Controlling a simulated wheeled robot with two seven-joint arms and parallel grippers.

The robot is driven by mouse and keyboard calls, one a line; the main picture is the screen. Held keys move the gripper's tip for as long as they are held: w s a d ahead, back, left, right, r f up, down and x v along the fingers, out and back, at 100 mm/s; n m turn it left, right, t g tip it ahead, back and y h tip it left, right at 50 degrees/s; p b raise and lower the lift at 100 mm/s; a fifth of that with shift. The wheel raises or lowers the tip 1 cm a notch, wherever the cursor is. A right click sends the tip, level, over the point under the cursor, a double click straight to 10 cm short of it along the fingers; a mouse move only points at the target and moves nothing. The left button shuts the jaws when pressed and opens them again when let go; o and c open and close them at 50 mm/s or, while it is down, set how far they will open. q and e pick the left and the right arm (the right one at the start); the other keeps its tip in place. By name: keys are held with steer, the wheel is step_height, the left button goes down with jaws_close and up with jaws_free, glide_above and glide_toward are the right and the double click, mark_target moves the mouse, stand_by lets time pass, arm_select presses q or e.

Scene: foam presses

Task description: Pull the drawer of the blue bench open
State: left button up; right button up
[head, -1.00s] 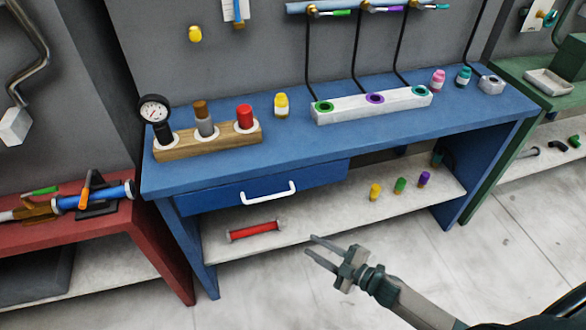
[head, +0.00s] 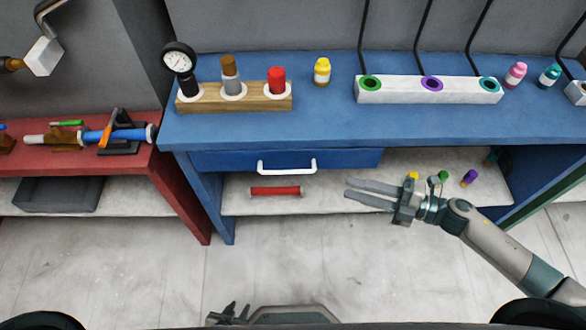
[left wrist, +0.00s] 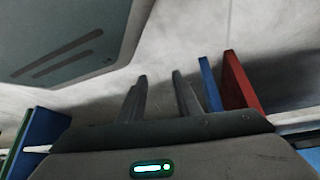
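The blue bench (head: 330,125) stands ahead in the head view. Its drawer (head: 222,159) sits under the left part of the top and looks shut. The drawer's white handle (head: 286,168) is free, with no gripper touching it. My right gripper (head: 347,192) is open and empty, in front of the lower shelf, to the right of and below the handle. My left gripper (head: 228,314) is low at the bottom edge of the head view, away from the bench. The left wrist view shows its fingers (left wrist: 160,78) apart with nothing between them.
A red tube (head: 275,191) lies on the lower shelf (head: 330,197) below the drawer. A wooden block with a gauge (head: 232,104) and a white block (head: 430,90) stand on the top. A red bench (head: 150,165) is at left. The floor (head: 120,260) in front is clear.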

mark_target(292, 172)
arm_select(q)
steer(key=shift+s, duration=0.1)
arm_select(e)
steer(key=shift+w+a, duration=0.1)
